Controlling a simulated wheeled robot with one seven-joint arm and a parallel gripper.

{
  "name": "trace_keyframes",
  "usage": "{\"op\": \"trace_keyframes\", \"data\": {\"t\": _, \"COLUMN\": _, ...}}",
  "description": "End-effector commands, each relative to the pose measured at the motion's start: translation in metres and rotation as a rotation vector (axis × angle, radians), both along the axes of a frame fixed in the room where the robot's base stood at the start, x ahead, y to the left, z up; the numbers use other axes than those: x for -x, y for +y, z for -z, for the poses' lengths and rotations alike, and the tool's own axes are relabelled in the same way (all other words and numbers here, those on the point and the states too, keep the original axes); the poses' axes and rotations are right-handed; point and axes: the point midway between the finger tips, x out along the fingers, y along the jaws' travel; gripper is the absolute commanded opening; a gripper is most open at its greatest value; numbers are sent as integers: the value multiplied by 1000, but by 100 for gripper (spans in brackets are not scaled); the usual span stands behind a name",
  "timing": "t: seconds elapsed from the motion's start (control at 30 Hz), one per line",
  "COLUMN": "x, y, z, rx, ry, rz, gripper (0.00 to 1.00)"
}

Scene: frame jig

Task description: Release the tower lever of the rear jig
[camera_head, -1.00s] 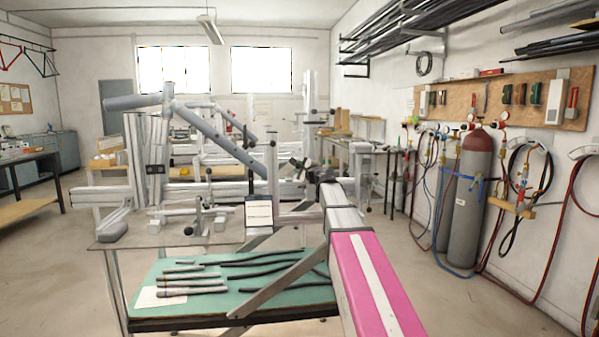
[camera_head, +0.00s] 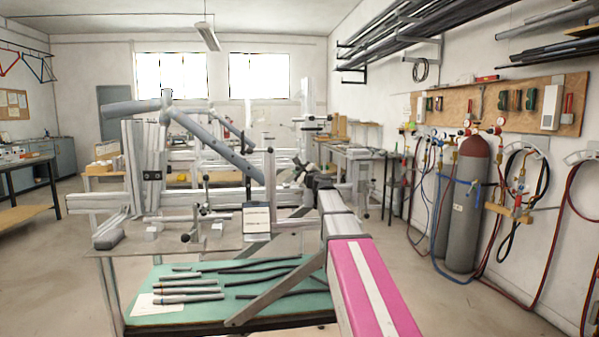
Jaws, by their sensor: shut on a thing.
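The front jig stands on silver profile beams (camera_head: 165,197) and holds a grey bicycle frame (camera_head: 215,143). Silver rails and posts of the rear jig (camera_head: 205,180) show behind it, partly hidden by the frame and the front jig. My arm reaches forward from the bottom right. My gripper (camera_head: 304,168) is at its far end, small and dark, right of the upright post (camera_head: 270,165). It is shut on the tower lever, a small dark part that is hard to make out between the fingers.
A green-topped shelf (camera_head: 168,309) with dark tubes lies below the front jig. A small sign (camera_head: 256,219) stands near the post. Gas cylinders (camera_head: 467,205) stand along the right wall. The floor to the left is free.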

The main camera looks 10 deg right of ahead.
Motion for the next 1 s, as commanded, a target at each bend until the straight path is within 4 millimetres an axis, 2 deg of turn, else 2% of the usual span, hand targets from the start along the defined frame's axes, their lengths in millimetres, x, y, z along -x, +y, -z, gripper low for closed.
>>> {"op": "trace_keyframes", "data": {"t": 0.03, "x": 1, "y": -1, "z": 0, "rx": 1, "ry": 0, "rz": 2, "gripper": 32}}
{"op": "trace_keyframes", "data": {"t": 0.07, "x": 1, "y": -1, "z": 0, "rx": 1, "ry": 0, "rz": 2, "gripper": 37}}
{"op": "trace_keyframes", "data": {"t": 0.37, "x": 1, "y": 0, "z": 0, "rx": 2, "ry": 0, "rz": 1, "gripper": 37}}
{"op": "trace_keyframes", "data": {"t": 0.53, "x": 10, "y": -3, "z": 2, "rx": 2, "ry": 0, "rz": 1, "gripper": 37}}
{"op": "trace_keyframes", "data": {"t": 0.67, "x": 25, "y": -9, "z": 5, "rx": 2, "ry": 0, "rz": 1, "gripper": 37}}
{"op": "trace_keyframes", "data": {"t": 1.0, "x": 84, "y": -29, "z": 17, "rx": 1, "ry": 0, "rz": 2, "gripper": 37}}
